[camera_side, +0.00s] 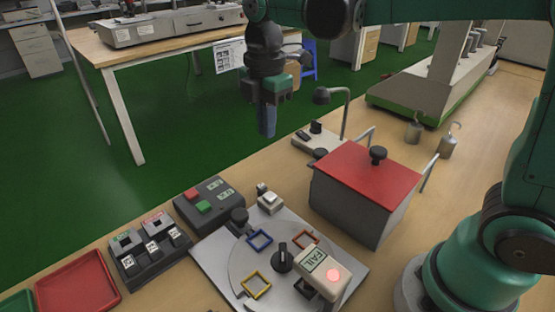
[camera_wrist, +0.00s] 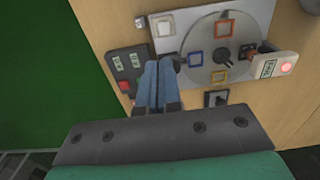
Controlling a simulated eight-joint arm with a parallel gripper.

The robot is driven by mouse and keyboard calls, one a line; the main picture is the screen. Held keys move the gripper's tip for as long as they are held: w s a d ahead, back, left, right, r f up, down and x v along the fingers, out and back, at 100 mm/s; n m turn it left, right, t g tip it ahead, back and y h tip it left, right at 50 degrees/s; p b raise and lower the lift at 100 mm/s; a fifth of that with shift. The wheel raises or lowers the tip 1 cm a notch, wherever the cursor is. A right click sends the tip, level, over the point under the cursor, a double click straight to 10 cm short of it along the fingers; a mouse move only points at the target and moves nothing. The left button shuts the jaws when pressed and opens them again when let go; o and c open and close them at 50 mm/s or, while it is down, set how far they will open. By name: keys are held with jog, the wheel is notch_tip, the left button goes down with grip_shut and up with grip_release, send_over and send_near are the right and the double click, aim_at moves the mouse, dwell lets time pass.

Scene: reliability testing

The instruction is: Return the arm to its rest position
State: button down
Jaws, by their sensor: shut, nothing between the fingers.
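My gripper (camera_side: 267,122) hangs pointing down in the side view, high above the bench near its far edge. Its fingers are together and empty. In the wrist view the blue fingers (camera_wrist: 159,82) lie side by side, with the bench below them. My green arm comes in from the upper right of the side view, and its base stands at the lower right.
Below are a round-dial test plate (camera_side: 216,262), a tester reading FAIL with a red light (camera_side: 333,275), and a button box (camera_side: 207,201). A red-lidded box (camera_side: 366,174), a lamp (camera_side: 346,110) and metal weights (camera_side: 447,146) stand rightward. Red tray (camera_side: 78,286) is front left.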

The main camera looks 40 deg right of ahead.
dwell(0.3)
jog(key=s+d+f+m+t, duration=0.3)
jog(key=s+m+t, duration=0.4)
jog(key=m, duration=1)
jog(key=shift+s+d+m, duration=0.2)
jog(key=shift+d+m, duration=0.2)
jog(key=shift+d, duration=0.2)
